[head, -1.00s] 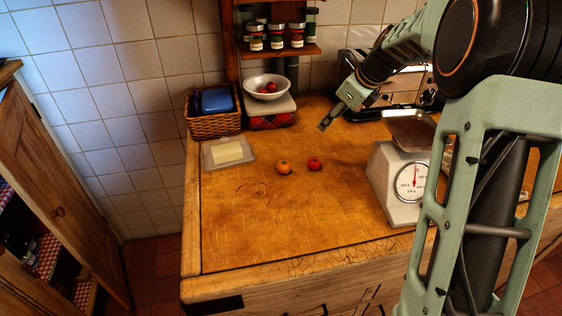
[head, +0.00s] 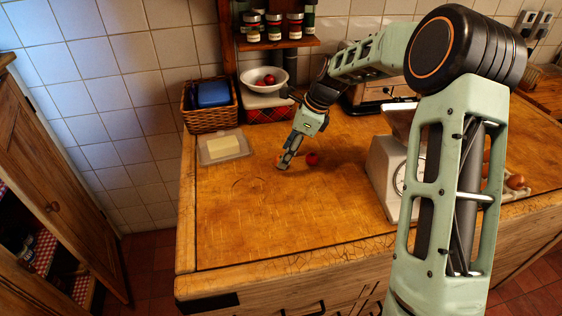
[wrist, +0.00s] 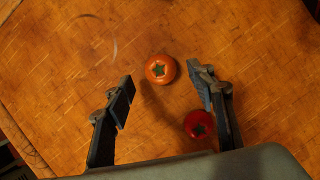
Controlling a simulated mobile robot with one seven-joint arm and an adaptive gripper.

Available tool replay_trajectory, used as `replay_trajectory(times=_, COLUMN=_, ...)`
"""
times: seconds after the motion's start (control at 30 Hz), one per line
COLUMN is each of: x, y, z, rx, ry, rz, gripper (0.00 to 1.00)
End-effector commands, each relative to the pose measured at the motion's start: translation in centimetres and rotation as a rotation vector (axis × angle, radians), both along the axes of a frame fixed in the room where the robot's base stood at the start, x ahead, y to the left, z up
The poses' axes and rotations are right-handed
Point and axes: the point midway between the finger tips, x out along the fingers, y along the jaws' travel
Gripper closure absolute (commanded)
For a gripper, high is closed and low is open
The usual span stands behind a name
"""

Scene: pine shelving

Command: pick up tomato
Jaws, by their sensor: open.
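Two tomato-like round fruits lie on the wooden worktop. The orange one (wrist: 160,69) has a green star-shaped top and lies ahead of my gripper, between the lines of its two fingers in the wrist view. In the head view it is mostly hidden behind my gripper. The red one (head: 312,159) lies just to its right; in the wrist view (wrist: 198,124) it is beside the right finger, partly overlapped by it. My gripper (head: 285,161) points down over the worktop, open and empty. I cannot tell its exact height above the wood.
A butter dish (head: 223,147), a wicker basket (head: 209,107) and a white bowl (head: 263,79) with red fruit stand at the back left. A kitchen scale (head: 386,168) stands to the right. The front of the worktop (head: 270,220) is clear.

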Motion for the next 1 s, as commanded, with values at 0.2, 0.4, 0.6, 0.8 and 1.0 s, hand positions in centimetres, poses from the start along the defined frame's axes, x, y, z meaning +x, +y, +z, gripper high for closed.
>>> replay_trajectory(times=0.2, x=0.3, y=1.0, z=-2.7, rx=0.000, ry=0.002, rz=0.000, gripper=0.49)
replay_trajectory(times=0.4, x=0.4, y=1.1, z=-3.0, rx=0.000, ry=0.000, rz=-0.001, gripper=0.49)
replay_trajectory(times=0.6, x=0.4, y=1.1, z=-3.0, rx=0.000, ry=0.000, rz=-0.001, gripper=0.62)
replay_trajectory(times=0.8, x=0.4, y=1.1, z=-2.9, rx=0.000, ry=0.000, rz=-0.001, gripper=0.77)
replay_trajectory(times=1.0, x=0.4, y=1.1, z=-2.9, rx=0.000, ry=0.000, rz=-0.001, gripper=0.77)
